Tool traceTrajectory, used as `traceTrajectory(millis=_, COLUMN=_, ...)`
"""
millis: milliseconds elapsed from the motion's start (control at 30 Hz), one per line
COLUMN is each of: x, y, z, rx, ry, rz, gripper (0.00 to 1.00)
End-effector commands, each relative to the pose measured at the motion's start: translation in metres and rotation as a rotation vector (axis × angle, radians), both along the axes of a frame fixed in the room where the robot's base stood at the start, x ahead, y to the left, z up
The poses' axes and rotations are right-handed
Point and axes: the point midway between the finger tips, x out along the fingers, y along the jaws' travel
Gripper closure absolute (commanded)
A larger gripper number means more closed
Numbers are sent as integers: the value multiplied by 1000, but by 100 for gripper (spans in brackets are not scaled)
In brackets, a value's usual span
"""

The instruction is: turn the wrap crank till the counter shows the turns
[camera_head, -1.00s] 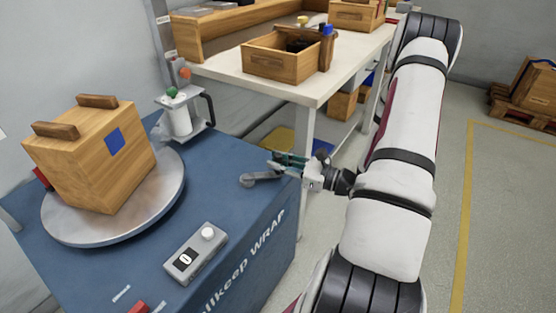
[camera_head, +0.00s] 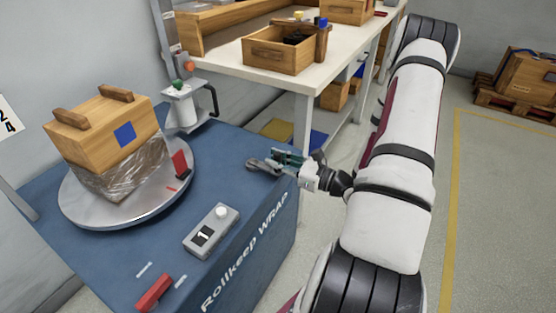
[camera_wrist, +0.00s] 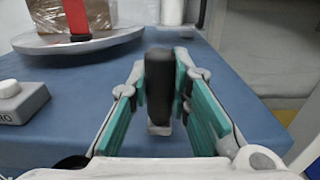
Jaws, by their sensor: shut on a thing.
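My gripper (camera_head: 287,159) is at the right edge of the blue wrap table (camera_head: 225,165). Its green-padded fingers are shut on the dark upright handle of the wrap crank (camera_wrist: 159,80). The crank's grey arm (camera_head: 262,165) lies low over the tabletop. The grey counter box (camera_head: 212,231) has a white knob, and its small display appears to show 1. A wooden crate (camera_head: 108,130) with a blue square stands on the round turntable (camera_head: 85,212). Clear film (camera_head: 125,172) covers its lower part. A red marker (camera_head: 180,163) stands at the turntable's right rim.
A film roll holder (camera_head: 182,108) stands at the table's back corner. A red block (camera_head: 154,291) is at the front. A white bench (camera_head: 290,81) with a wooden box (camera_head: 280,53) stands behind. A partly cut-off number card (camera_head: 8,120) is at left.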

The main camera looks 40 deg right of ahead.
Motion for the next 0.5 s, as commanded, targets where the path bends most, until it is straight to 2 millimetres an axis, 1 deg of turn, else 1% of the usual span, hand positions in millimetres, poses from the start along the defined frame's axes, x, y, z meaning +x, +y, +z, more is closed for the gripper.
traceTrajectory(millis=467, x=0, y=-4, z=0, rx=-5, ry=0, rz=-9, gripper=100)
traceTrajectory(millis=500, x=0, y=-4, z=0, rx=-5, ry=0, rz=-10, gripper=78)
